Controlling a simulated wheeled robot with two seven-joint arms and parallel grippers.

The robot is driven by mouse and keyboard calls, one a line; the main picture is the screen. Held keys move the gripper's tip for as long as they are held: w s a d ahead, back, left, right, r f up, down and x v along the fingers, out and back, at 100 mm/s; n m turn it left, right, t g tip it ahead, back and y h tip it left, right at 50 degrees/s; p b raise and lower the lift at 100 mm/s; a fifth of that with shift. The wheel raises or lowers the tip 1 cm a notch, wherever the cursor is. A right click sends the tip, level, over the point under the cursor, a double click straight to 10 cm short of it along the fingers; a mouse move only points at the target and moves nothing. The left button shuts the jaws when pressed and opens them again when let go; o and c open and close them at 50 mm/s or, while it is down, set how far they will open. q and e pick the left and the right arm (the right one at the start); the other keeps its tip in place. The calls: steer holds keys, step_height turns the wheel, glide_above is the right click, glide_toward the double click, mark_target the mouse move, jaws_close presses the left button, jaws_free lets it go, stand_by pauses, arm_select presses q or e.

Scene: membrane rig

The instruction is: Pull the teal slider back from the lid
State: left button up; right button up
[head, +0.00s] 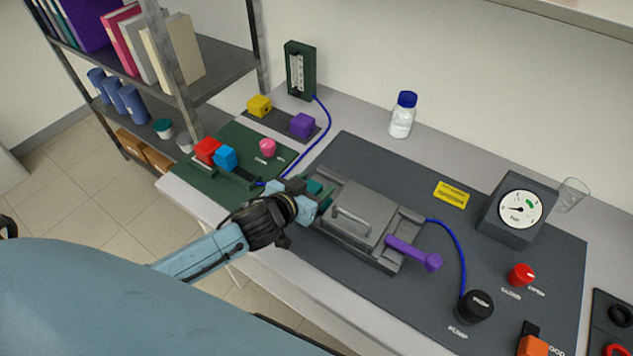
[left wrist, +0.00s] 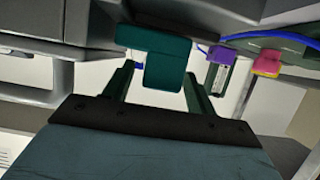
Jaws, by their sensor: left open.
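The teal slider (head: 314,187) sits at the left end of the grey rig, beside the grey lid (head: 362,208) with its bar handle. My left gripper (head: 312,202) is at the slider and partly hides it. In the left wrist view, the teal slider (left wrist: 167,62) hangs between the two fingertips of my left gripper (left wrist: 155,85). The fingers are open, one on each side of the slider's block, with a gap visible at least on the left. The grey handle also shows at the left of that view (left wrist: 67,80). My right gripper is not in view.
A purple lever (head: 412,252) is at the lid's right end. A green board (head: 205,178) with red, blue and pink parts lies left of the rig. A gauge (head: 518,208), a black pump knob (head: 474,307) and a blue-capped bottle (head: 402,116) stand around it.

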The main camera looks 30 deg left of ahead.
arm_select(q)
steer(key=shift+x, duration=0.8)
jaws_close()
steer(key=shift+w+a+p, duration=0.2)
steer(key=shift+a+p, duration=0.25)
steer(key=shift+a, duration=0.95)
jaws_free()
steer(key=shift+a, duration=0.15)
steer(key=shift+s+r, duration=0.15)
steer(key=shift+s, duration=0.3)
steer(key=v, duration=1.2)
steer(key=shift+s, duration=0.15)
